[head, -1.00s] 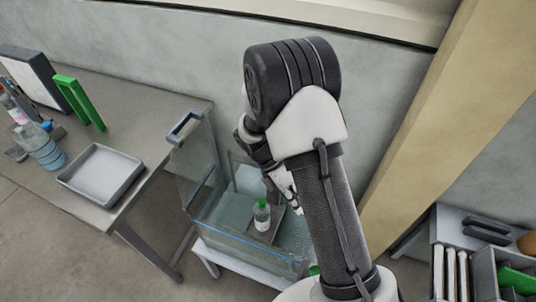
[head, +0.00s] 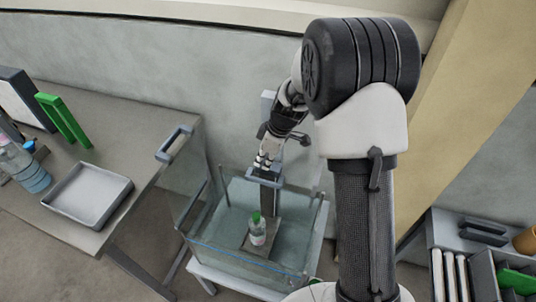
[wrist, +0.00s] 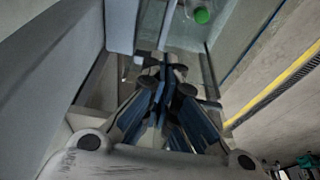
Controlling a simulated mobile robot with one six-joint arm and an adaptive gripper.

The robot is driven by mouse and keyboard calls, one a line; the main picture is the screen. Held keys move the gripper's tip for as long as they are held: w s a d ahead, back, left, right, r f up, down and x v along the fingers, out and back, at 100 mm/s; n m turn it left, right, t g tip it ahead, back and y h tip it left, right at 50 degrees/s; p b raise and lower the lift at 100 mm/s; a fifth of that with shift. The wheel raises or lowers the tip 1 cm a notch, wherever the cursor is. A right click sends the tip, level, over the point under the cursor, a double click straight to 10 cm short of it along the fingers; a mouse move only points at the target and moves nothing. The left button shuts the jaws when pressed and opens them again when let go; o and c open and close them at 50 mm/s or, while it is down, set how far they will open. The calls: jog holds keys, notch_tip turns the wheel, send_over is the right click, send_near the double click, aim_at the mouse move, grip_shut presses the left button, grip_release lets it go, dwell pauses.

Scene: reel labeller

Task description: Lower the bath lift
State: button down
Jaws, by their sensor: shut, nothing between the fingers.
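The bath is a clear glass tank (head: 222,252) of water on a pale stand. Inside it, the bath lift shows as a grey upright (head: 271,196) with a bar (head: 262,179) at its top and a dark plate at the bottom. A small bottle with a green cap (head: 257,232) stands on the plate; its cap also shows in the wrist view (wrist: 202,15). My gripper (head: 263,165) is shut and empty, pointing down just above the bar. I cannot tell whether it touches. Its shut fingers also show in the wrist view (wrist: 163,75).
A table (head: 120,145) on the left holds a grey tray (head: 75,214), a clear bottle (head: 28,172) and a green stand (head: 63,120). A wall is close behind. A shelf unit (head: 455,228) is at the right.

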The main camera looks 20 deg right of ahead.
aim_at(263, 180)
jog(key=x, duration=0.2)
jog(key=b+x, duration=0.1)
jog(key=x, duration=0.3)
jog(key=shift+s+d+f, duration=0.25)
jog(key=shift+s+d, duration=0.05)
jog(key=shift+d, duration=0.05)
notch_tip(263, 180, down, 5)
jog(key=b, duration=0.5)
jog(key=shift+r, duration=0.3)
